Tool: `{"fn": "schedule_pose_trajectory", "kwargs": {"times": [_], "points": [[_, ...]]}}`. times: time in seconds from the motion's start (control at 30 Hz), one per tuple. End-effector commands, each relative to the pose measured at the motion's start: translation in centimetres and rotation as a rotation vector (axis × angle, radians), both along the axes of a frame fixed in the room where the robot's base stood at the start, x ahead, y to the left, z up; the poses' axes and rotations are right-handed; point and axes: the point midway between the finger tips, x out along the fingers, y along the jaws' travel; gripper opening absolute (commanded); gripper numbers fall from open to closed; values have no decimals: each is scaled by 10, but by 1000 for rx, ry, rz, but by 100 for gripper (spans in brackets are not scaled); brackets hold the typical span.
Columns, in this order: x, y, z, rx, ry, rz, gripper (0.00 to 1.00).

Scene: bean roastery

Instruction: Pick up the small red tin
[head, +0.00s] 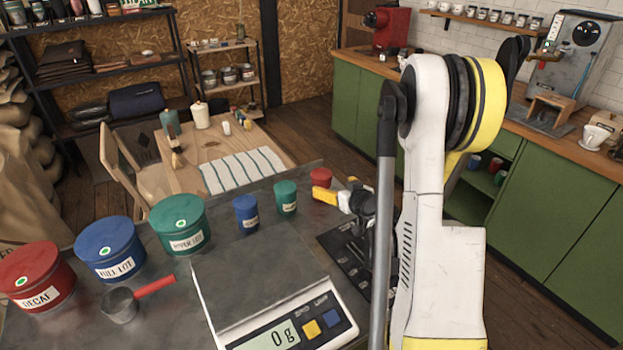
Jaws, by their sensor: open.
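The small red tin (321,177) stands near the far right corner of the dark metal table, right of the small green tin (286,197) and the small blue tin (246,211). My gripper (337,189) is open and empty, low over the table just in front and to the right of the red tin. One yellow fingertip overlaps the tin's lower part in the picture. I cannot tell whether it touches the tin. My arm hides part of the table's right side.
Large red (37,277), blue (110,250) and green (179,225) tins line the table's left. A red-handled scoop (121,304) lies before them. A scale (250,275) reading 0 g fills the middle. A dark mat (345,247) with tools lies beneath my arm.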

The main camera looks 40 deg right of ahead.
Motion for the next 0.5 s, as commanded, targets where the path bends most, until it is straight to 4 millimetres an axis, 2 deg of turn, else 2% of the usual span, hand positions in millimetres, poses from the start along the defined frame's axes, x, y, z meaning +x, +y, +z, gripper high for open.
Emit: {"fn": "schedule_pose_trajectory", "kwargs": {"times": [0.1, 0.33, 0.5], "points": [[19, -3, -6, 0, 1, 3, 86], [39, -6, -14, 0, 1, 2, 86], [67, -7, -20, 1, 2, 4, 86]]}}
